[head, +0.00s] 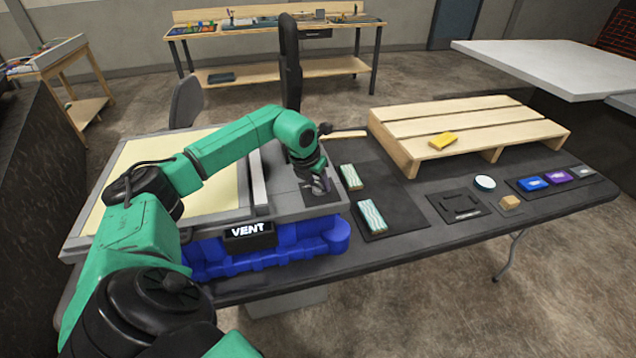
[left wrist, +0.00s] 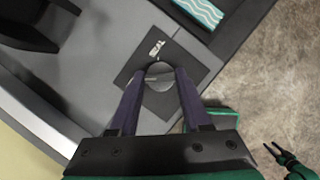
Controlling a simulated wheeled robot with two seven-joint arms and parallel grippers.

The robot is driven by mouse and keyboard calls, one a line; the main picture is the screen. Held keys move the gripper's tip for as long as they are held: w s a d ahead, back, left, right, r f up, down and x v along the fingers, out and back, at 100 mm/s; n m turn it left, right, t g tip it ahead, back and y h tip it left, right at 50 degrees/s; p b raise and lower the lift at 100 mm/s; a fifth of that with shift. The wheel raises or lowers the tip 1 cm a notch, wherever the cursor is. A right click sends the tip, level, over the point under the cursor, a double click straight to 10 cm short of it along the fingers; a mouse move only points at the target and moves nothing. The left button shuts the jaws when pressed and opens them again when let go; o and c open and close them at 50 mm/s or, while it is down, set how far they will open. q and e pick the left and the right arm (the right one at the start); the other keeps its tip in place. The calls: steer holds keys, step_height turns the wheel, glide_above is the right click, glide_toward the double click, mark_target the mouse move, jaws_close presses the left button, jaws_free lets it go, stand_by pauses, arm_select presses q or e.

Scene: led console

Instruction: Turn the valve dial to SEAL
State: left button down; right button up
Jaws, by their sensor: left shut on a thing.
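The valve dial (left wrist: 159,75) is a small round grey knob on a dark square plate (left wrist: 190,62) with a small white label beside it. In the head view the plate (head: 325,196) lies at the right end of the grey console, and my gripper largely hides the dial. My left gripper (head: 317,184) reaches down on it. In the left wrist view its two fingers (left wrist: 160,82) are shut on the dial's sides. A black display (head: 249,231) on the console's front reads VENT. My right gripper (left wrist: 274,150) shows small and empty in the left wrist view, its fingers apart.
Two teal-and-white patterned blocks (head: 351,177) (head: 372,217) lie right of the console. A wooden pallet (head: 480,122) with a yellow block (head: 443,139) stands behind. Blue, purple and grey items (head: 533,184) lie at the table's right end. Blue casing (head: 215,262) runs below the console.

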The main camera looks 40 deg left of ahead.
arm_select(q)
steer(key=m+h+b, duration=0.1)
steer(key=m, duration=0.1)
steer(key=shift+a+m, duration=0.1)
steer(key=shift+m, duration=0.2)
steer(key=m+h+b, duration=0.1)
steer(key=m, duration=0.1)
steer(key=shift+m, duration=0.3)
steer(key=m, duration=0.1)
steer(key=m+h, duration=0.1)
steer(key=shift+w+a+r+m, duration=0.1)
steer(key=shift+w+r+m, duration=0.05)
steer(key=shift+m, duration=0.25)
steer(key=m, duration=0.2)
steer(key=m+g+h, duration=0.1)
steer(key=m, duration=0.1)
steer(key=shift+w+a+m+g+p, duration=0.1)
steer(key=shift+m+g+p, duration=0.2)
steer(key=m+g, duration=0.1)
steer(key=m, duration=0.1)
steer(key=m+h, duration=0.1)
steer(key=m, duration=0.1)
steer(key=shift+m+g, duration=0.4)
steer(key=shift+c, duration=1.8)
jaws_free()
steer(key=shift+a, duration=0.1)
